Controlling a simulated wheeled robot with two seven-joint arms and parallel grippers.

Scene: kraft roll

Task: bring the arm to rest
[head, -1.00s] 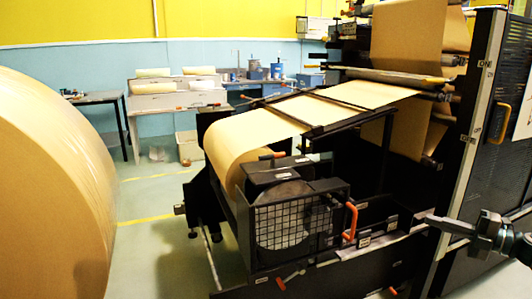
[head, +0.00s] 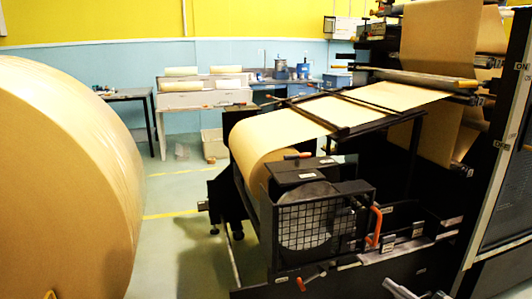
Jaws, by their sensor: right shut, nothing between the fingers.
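My left gripper is not in view.
A black machine with a mesh guard (head: 310,226) and an orange handle (head: 375,225) fills the centre and right. Brown kraft web (head: 290,125) runs over it. A huge kraft roll (head: 65,190) stands at left. Clear floor (head: 165,240) lies between them.

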